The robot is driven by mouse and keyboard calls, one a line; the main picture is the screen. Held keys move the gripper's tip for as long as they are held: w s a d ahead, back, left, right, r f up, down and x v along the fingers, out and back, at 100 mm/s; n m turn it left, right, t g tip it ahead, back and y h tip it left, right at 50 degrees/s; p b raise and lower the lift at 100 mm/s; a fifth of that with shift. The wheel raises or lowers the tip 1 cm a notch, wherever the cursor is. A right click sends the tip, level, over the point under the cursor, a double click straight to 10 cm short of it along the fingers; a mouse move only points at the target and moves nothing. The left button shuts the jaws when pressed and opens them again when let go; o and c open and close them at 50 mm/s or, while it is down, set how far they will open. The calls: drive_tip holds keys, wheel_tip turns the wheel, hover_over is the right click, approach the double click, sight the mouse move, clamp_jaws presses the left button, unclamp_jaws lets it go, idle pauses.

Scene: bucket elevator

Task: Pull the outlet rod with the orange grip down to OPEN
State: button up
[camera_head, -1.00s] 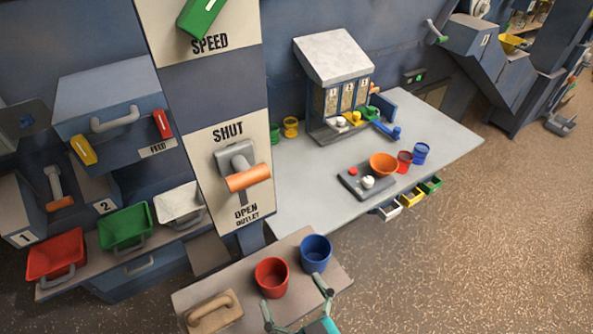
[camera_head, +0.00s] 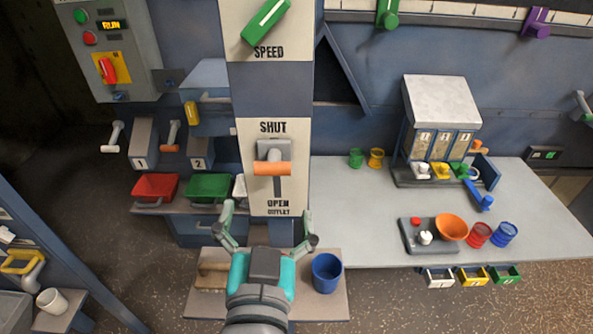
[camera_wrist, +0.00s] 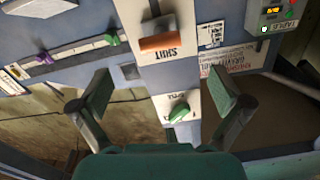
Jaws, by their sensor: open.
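The outlet rod's orange grip (camera_head: 272,168) lies level on a grey slider in the white outlet panel (camera_head: 295,191). It is nearer the word SHUT than OPEN, with the dark slot showing below it. My gripper (camera_head: 267,213) is open and empty, pointing at the panel, its two fingers spread below and to either side of the grip in the head view. In the wrist view the orange grip (camera_wrist: 163,42) shows upside down with SHUT under it. My gripper's fingertips (camera_wrist: 162,90) are apart from it there.
A green speed lever (camera_head: 265,22) is above the outlet panel. Red (camera_head: 156,187) and green (camera_head: 209,187) bins stand to the left.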

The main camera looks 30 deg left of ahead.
sight(272, 174)
drive_tip(key=x, duration=1)
drive_tip(key=shift+w+a+r, duration=0.15)
drive_tip(key=shift+w+a, duration=0.1)
